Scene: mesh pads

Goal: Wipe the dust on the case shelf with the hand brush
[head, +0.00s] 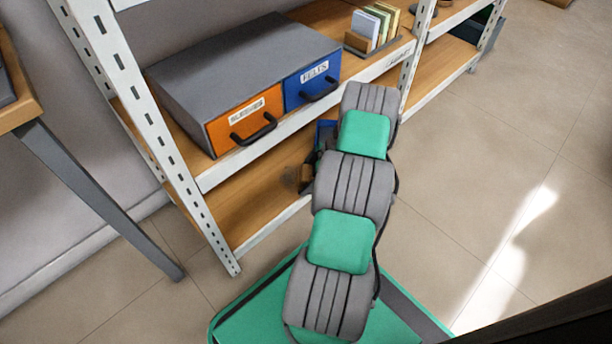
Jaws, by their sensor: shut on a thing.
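The metal rack has a wooden upper board (178,140) bearing an orange-fronted case (240,122) and a blue-fronted case (311,78), and a wooden lower board (245,200) below. My gripper (310,168) shows only in part, beside my arm at the lower board's right part. It is shut on a small brown thing (305,181), apparently the hand brush. My arm hides much of the gripper, and I cannot tell whether the brush touches the board. A faint dark smudge, perhaps dust, lies just left of the brush on the lower board.
A holder with several upright cards or booklets (370,27) stands on the upper board. The rack's white front post (150,125) and shelf edge (262,232) border the lower opening. A table leg (100,200) stands at left. The tiled floor (480,170) at right is clear.

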